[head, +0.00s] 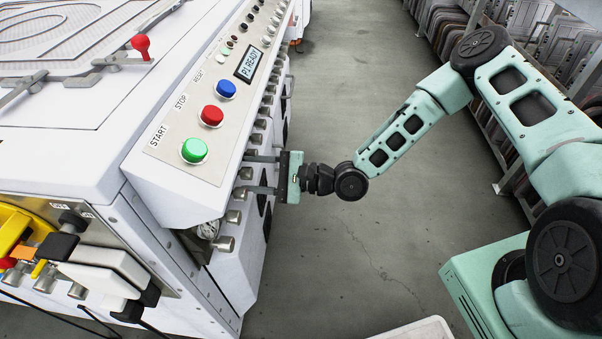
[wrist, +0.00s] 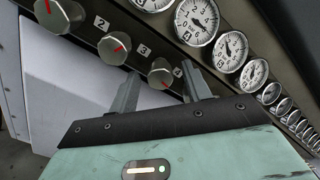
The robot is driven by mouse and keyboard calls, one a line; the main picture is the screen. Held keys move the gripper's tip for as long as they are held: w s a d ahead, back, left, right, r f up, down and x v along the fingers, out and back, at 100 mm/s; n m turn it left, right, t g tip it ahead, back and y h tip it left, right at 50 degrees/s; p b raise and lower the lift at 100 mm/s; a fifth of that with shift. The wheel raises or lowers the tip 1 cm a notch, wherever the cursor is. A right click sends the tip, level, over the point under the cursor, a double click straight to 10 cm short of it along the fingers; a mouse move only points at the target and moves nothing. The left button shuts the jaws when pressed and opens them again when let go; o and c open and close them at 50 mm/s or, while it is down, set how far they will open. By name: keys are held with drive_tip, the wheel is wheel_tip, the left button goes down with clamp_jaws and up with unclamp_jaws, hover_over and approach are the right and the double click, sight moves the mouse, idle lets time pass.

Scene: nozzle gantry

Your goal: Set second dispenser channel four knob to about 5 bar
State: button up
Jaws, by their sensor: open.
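My gripper (head: 253,173) is open at the row of knobs below the sloped control panel. In the wrist view its two fingers (wrist: 160,70) stand apart, with a round metal knob (wrist: 161,76) with a red pointer between them in the picture. I cannot tell whether they touch it. Labels 2 and 3 are readable beside the row, and a partly hidden label, perhaps 4, is near the right finger. Two more knobs (wrist: 115,47) (wrist: 62,14) lie to the upper left. Pressure gauges (wrist: 197,20) run along the row; their exact readings are too small to tell.
The panel above has green START (head: 194,151), red STOP (head: 211,116) and blue RESET (head: 226,89) buttons and a display (head: 249,64) reading "P1 READY". More knobs (head: 224,243) are near my gripper. Open floor (head: 350,255) lies right; racks (head: 470,40) stand beyond.

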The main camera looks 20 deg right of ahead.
drive_tip(key=p+v, duration=0.1)
drive_tip(key=v, duration=1.6)
drive_tip(key=shift+d, duration=0.2)
wheel_tip(320, 180, up, 8)
drive_tip(key=s+a+n+g+h, duration=0.2)
drive_tip(key=n+g+h, duration=0.2)
drive_tip(key=n+h, duration=1)
drive_tip(key=s+a+r+n+g+h, duration=0.1)
drive_tip(key=s+r+n, duration=0.2)
drive_tip(key=s+r, duration=0.4)
drive_tip(key=s+a+r+n+g+h, duration=0.1)
drive_tip(key=s+a+r+n, duration=0.2)
drive_tip(key=s, duration=0.6)
wheel_tip(320, 180, up, 25)
drive_tip(key=d+p, duration=0.1)
drive_tip(key=p, duration=2.3)
